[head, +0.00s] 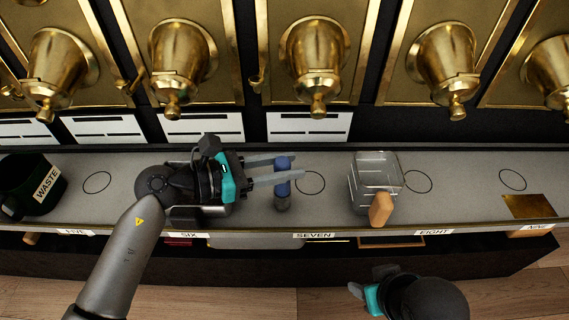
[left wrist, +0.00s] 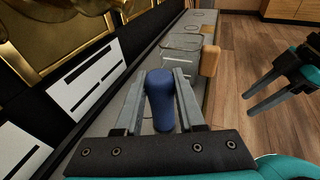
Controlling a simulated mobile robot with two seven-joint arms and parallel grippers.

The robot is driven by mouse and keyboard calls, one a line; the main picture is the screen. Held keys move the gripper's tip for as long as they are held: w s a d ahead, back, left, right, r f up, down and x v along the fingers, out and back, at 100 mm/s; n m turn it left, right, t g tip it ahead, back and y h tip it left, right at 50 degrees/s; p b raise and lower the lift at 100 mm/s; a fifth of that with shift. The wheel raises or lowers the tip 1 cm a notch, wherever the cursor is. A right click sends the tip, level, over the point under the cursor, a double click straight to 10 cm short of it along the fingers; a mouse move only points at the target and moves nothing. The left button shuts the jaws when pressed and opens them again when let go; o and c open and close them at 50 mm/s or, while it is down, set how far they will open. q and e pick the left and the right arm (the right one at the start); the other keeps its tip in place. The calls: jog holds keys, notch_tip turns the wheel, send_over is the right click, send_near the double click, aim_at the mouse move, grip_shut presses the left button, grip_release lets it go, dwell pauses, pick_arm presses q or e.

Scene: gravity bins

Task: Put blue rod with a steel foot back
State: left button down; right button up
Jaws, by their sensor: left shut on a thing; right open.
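The blue rod with a steel foot (head: 283,175) is upright over the grey counter, just left of the circle above the SEVEN label. Its grey foot shows at the bottom, at or close to the counter; I cannot tell whether it touches. My left gripper (head: 276,170) is shut on the rod, one finger on each side. The rod's blue top (left wrist: 160,92) stands between the fingers in the left wrist view. My right gripper (head: 366,290) is open and empty in front of the counter, low in the head view; its fingers show better in the left wrist view (left wrist: 262,98).
A clear container with a wooden handle (head: 376,180) stands right of the rod, by the EIGHT circle. A dark WASTE bin (head: 30,188) is at the far left. Brass spouts (head: 316,62) line the back above the counter (head: 455,190). A brass plate (head: 528,206) lies at the right.

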pick_arm(q)
jog(key=shift+f+b, duration=0.5)
jog(key=shift+f, duration=0.05)
pick_arm(e)
jog(key=shift+f, duration=0.5)
pick_arm(q)
jog(key=shift+c, duration=2.2)
grip_release()
jog(key=shift+s+a, duration=0.1)
jog(key=shift+a, duration=0.2)
jog(key=p+v, duration=0.3)
jog(key=v, duration=1.1)
jog(key=shift+a, duration=0.25)
pick_arm(e)
notch_tip(320, 180, down, 3)
jog(key=shift+w+f+g, duration=0.15)
jog(key=shift+g, duration=0.15)
pick_arm(q)
jog(key=shift+s, duration=0.15)
